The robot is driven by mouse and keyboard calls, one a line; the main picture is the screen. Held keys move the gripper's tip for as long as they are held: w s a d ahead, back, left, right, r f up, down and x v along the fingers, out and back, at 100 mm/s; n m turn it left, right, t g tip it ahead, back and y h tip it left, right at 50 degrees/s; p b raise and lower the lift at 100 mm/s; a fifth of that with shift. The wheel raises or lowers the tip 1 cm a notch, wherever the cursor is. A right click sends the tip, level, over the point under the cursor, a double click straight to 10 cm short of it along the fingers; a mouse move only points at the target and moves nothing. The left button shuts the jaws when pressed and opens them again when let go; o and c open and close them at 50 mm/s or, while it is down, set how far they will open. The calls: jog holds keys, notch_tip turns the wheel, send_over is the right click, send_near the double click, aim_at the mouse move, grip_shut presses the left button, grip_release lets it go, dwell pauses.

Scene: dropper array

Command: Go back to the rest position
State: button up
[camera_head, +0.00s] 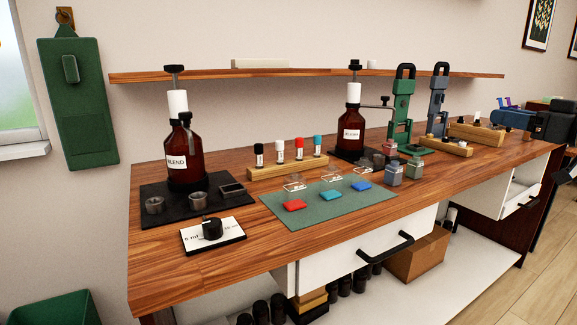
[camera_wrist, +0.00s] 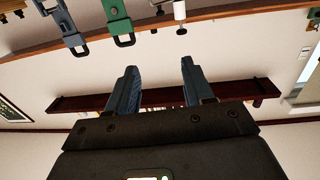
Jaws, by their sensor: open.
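My gripper (camera_wrist: 160,67) shows in the wrist view with its two blue fingers apart and nothing between them. In the head view my gripper (camera_head: 497,116) is at the right, its blue fingers pointing left over the far right part of the wooden bench (camera_head: 340,225).
A brown BLEND bottle (camera_head: 184,150) stands on a black tray at left. A second brown bottle (camera_head: 350,130), a green press (camera_head: 401,110) and a blue press (camera_head: 437,100) stand further back. Wooden racks (camera_head: 478,133) lie near my gripper. The front right benchtop is clear.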

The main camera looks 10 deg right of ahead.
jog(key=s+a+f+m+h+p, duration=0.1)
jog(key=a+f+m, duration=0.1)
jog(key=a+f, duration=0.35)
jog(key=s+a+f+m+g+h+p, duration=0.1)
jog(key=a+f+h, duration=0.1)
jog(key=f, duration=0.7)
jog(key=s+a+f+m+h+p, duration=0.1)
jog(key=s+a+f+m, duration=0.1)
jog(key=a+f, duration=0.35)
jog(key=s+a+f+m+g+h+p, duration=0.1)
jog(key=s+a+f, duration=0.3)
jog(key=s+f, duration=0.2)
jog(key=s+a+f+m+h+p, duration=0.1)
jog(key=s+a+f, duration=0.3)
jog(key=s+f, duration=0.15)
jog(key=s+a+n+g+p, duration=0.1)
jog(key=s+a+p, duration=0.4)
jog(key=s, duration=1.4)
jog(key=s+a+r+n, duration=0.1)
jog(key=s+a+r, duration=0.2)
jog(key=s+r, duration=0.2)
jog(key=s+a+r+n+y, duration=0.1)
jog(key=s+a+r+n, duration=0.1)
jog(key=s+r, duration=0.4)
jog(key=s+a, duration=0.1)
jog(key=s, duration=0.3)
jog(key=shift+s+a+r, duration=0.15)
jog(key=shift+s+a, duration=0.1)
jog(key=shift+a, duration=0.05)
